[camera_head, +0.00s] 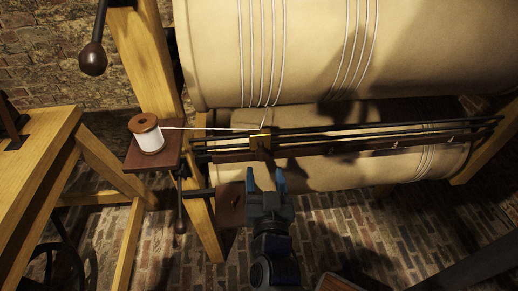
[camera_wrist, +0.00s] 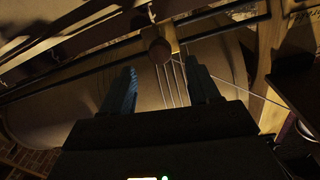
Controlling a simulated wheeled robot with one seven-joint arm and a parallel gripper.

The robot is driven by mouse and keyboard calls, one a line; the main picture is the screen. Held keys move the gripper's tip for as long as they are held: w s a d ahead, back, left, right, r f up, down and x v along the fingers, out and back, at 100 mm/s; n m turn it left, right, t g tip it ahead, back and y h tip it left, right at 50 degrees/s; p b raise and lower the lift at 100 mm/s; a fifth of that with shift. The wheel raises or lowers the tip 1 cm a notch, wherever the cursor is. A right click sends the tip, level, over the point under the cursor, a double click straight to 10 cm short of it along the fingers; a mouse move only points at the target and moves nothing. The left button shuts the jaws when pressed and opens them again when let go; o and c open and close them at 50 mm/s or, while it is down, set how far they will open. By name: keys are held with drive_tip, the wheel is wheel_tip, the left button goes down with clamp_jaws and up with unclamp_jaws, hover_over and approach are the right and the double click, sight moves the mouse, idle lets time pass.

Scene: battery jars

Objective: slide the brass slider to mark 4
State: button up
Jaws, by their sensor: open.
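The brass slider (camera_head: 262,142) sits on the dark rails (camera_head: 350,134), near their left end. White thread reaches it from the left. My gripper (camera_head: 266,180) is open and empty, just below the slider in the head view, apart from it. In the wrist view my gripper (camera_wrist: 162,78) has its two blue fingers spread, with a round brown knob (camera_wrist: 158,50) in line with the gap and beyond the fingertips. Small pale marks (camera_head: 425,141) show along the rail at the right; their numbers are too small to read.
A wooden spool of white thread (camera_head: 150,141) stands on a small brown shelf (camera_head: 134,158) at the left. A large cream drum (camera_head: 320,50) wound with white cord lies behind the rails, with another below. Wooden posts (camera_head: 150,60) flank the left side. Brick floor lies below.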

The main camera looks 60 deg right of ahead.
sight(263, 158)
drive_tip(key=p+x, duration=0.1)
drive_tip(key=x, duration=0.6)
drive_tip(key=shift+w+d, duration=0.2)
drive_tip(key=shift+d, duration=0.05)
clamp_jaws()
idle(0.4)
